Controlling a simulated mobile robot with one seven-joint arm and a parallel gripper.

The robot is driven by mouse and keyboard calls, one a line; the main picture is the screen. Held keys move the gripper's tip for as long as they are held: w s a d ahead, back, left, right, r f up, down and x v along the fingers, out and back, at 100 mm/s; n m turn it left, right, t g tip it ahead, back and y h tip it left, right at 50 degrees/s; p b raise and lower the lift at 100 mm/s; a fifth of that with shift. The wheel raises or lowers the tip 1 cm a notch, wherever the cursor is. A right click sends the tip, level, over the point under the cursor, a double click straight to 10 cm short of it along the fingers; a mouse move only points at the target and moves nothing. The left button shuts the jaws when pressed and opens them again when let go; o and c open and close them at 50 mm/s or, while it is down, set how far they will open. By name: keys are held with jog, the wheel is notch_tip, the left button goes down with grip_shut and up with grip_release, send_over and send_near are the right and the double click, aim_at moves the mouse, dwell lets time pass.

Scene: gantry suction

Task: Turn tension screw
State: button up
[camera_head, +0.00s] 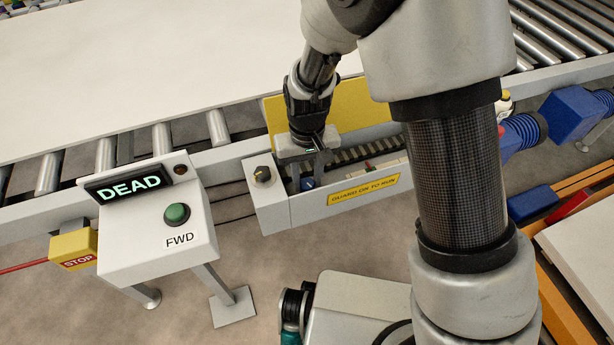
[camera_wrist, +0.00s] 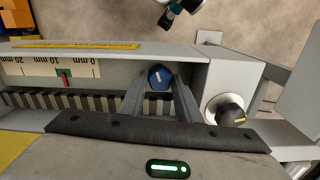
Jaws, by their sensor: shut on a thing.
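The tension screw is a blue knob (camera_wrist: 160,77) with a white mark, in the wrist view at the end of the open housing. It also shows below my gripper in the head view (camera_head: 307,184). My gripper (camera_wrist: 161,82) has its two grey fingers on either side of the knob and is shut on it. Beside it, a scale (camera_wrist: 50,67) marked 0, 10 and 20 mm has a green band (camera_wrist: 65,72) and a red pointer (camera_wrist: 66,82) between 0 and 10. A toothed black belt (camera_wrist: 60,101) runs along the housing.
A black knob (camera_head: 262,175) with a yellow mark sits left of the screw. A yellow guard (camera_head: 365,105) stands behind the housing (camera_head: 335,205). A control box (camera_head: 150,235) reads "DEAD", with a green button (camera_head: 177,214). A yellow STOP box (camera_head: 73,245) is at its left.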

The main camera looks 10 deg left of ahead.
aim_at(307, 183)
jog(key=o, duration=1.1)
jog(key=shift+c, duration=0.2)
jog(key=shift+r, duration=0.15)
notch_tip(307, 183, up, 17)
jog(key=p, duration=0.3)
jog(key=shift+p, duration=0.3)
jog(key=shift+r, duration=0.1)
